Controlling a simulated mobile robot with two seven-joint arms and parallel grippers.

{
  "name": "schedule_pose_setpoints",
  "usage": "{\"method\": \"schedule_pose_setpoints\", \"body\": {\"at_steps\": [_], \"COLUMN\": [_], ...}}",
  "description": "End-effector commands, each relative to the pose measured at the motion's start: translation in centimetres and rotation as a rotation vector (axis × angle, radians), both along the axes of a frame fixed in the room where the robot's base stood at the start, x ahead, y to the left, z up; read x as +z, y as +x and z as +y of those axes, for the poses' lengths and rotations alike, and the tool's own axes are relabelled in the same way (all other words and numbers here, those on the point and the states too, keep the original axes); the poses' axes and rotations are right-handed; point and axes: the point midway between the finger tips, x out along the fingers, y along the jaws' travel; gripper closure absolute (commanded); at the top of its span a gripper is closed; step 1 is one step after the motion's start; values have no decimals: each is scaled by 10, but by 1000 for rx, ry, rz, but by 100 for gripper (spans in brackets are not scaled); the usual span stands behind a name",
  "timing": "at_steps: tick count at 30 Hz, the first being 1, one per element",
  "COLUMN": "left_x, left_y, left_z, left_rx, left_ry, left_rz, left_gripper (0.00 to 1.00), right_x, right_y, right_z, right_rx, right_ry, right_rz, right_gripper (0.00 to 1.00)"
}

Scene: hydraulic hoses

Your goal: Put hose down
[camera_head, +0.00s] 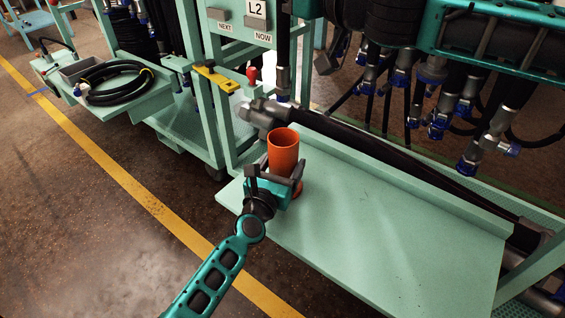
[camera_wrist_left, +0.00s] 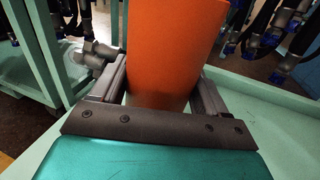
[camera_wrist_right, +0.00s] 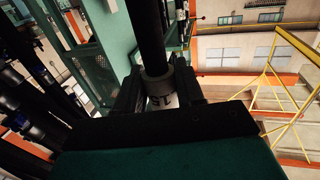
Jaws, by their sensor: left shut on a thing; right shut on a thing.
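My left gripper (camera_head: 278,178) is shut around an orange cylinder (camera_head: 284,150), which stands upright and open-topped at the left end of a pale green shelf (camera_head: 390,235). The cylinder (camera_wrist_left: 170,45) also fills the middle of the left wrist view, between the fingers. In the right wrist view, my right gripper (camera_wrist_right: 160,100) is shut on a black hose (camera_wrist_right: 148,35) at its grey end fitting (camera_wrist_right: 156,85), with a pale lettered band between the fingers. The hose's far part is out of view. In the head view, I cannot clearly make out the right gripper's fingertips.
A thick black hose (camera_head: 400,160) with a grey elbow fitting (camera_head: 264,113) lies behind the shelf's raised back edge. Several hoses with blue-capped fittings (camera_head: 435,122) hang at upper right. A coiled hose (camera_head: 118,82) lies on a cart at left. The shelf's middle is clear.

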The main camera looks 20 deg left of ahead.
Motion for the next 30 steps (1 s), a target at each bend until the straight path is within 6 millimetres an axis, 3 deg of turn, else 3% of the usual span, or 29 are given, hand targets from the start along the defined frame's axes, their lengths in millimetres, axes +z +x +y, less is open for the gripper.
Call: {"method": "schedule_pose_setpoints", "body": {"at_steps": [6, 18, 30], "left_x": [0, 0, 0], "left_y": [0, 0, 0], "left_z": [0, 0, 0], "left_rx": [0, 0, 0], "left_ry": [0, 1, 1], "left_rz": [0, 0, 0], "left_gripper": [61, 61, 61], "right_x": [2, -22, -49], "right_y": [0, -14, -4], "right_z": [0, 21, 4], "right_rx": [0, -90, -270], "right_ry": [2, 7, 2], "right_rz": [-3, 13, 5], "right_gripper": [100, 100, 100]}}
